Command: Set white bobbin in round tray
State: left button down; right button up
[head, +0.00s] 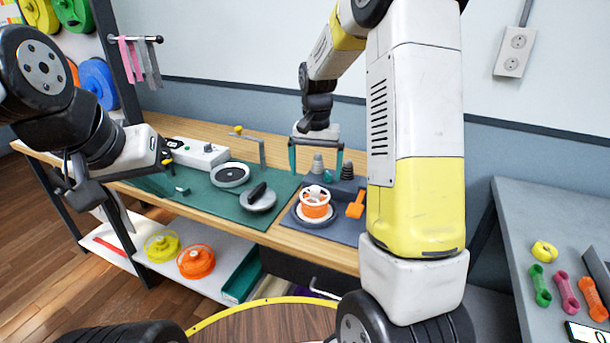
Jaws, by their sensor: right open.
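The white bobbin (315,193) has a spoked white top rim and an orange band around its middle. It stands upright on or over a round grey, pale-ringed base on the blue-grey board at the bench front. A round tray-like dish (230,175) with a grey rim lies on the green mat; I cannot tell which round piece is the round tray. My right gripper (317,168) points down behind and above the bobbin, its teal fingers spread and apart from it. My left gripper (172,176) is over the mat's left part; its fingers are hard to make out.
A grey disc with a black handle (258,197) lies on the mat, near a white box (196,152). Grey cones and an orange piece (356,205) stand by the bobbin. Yellow and orange spools (195,261) lie on the lower shelf. A grey side table (535,225) is at right.

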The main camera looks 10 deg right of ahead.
jog(key=shift+r, duration=0.9)
jog(key=s+r+n+t, duration=0.1)
jog(key=s+r, duration=0.3)
jog(key=s, duration=0.4)
jog(key=s+a+r+n+t+y, duration=0.1)
jog(key=s+r+n+t, duration=0.1)
jog(key=s+r, duration=0.3)
jog(key=s+a+r+n+t+y, duration=0.1)
jog(key=s+r+t, duration=0.2)
jog(key=s, duration=0.8)
jog(key=shift+r+n, duration=0.4)
jog(key=shift+r, duration=0.35)
jog(key=shift+s+a, duration=0.1)
